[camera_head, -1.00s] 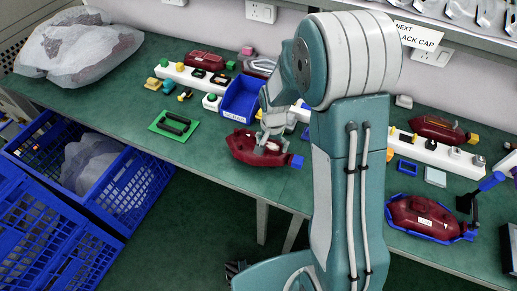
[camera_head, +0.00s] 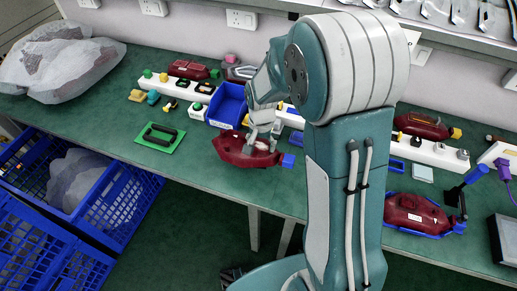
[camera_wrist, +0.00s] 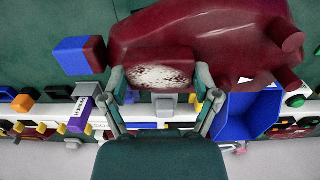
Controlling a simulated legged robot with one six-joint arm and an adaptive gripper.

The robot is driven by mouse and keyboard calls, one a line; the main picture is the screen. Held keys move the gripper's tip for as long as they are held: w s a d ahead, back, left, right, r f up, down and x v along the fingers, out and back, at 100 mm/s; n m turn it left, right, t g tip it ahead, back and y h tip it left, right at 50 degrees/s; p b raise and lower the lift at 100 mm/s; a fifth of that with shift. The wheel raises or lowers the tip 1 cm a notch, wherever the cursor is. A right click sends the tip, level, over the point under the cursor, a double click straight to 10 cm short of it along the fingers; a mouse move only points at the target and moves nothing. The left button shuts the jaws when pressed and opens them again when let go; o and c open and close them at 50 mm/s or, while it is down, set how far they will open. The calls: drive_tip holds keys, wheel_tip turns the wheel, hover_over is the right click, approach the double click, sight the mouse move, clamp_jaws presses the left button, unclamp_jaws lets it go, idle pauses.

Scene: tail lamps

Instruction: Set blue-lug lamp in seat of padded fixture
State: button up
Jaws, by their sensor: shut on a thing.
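The dark red lamp (camera_head: 236,150) has a blue lug (camera_head: 288,161) at its right end. My gripper (camera_head: 262,141) is shut on its upper side, holding it over the front part of the bench; the gap below cannot be judged. In the wrist view the lamp (camera_wrist: 210,32) fills the top, its blue lug (camera_wrist: 72,56) at left, and my gripper's fingers (camera_wrist: 160,79) stand on both sides of a raised block with a speckled white patch. The padded fixture (camera_head: 178,147), a green plate with black padded bars, lies on the bench left of the lamp, apart from it.
A blue bin (camera_head: 228,107) stands close behind the lamp. A yellow-lug lamp (camera_head: 420,126) lies at back right, and another red lamp (camera_head: 410,212) sits in a blue-edged holder at front right. A white strip with small parts runs behind. Blue crates (camera_head: 112,207) stand beside the bench.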

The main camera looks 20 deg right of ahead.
drive_tip(key=s+r, duration=0.2)
drive_tip(key=s+d+r, duration=0.1)
drive_tip(key=s+r, duration=0.1)
drive_tip(key=r, duration=0.1)
drive_tip(key=shift+r, duration=0.1)
drive_tip(key=s+d+r, duration=0.2)
drive_tip(key=s+r, duration=0.1)
drive_tip(key=s, duration=0.5)
drive_tip(key=shift+s+r, duration=0.3)
drive_tip(key=shift+s, duration=0.05)
drive_tip(key=shift+w, duration=0.1)
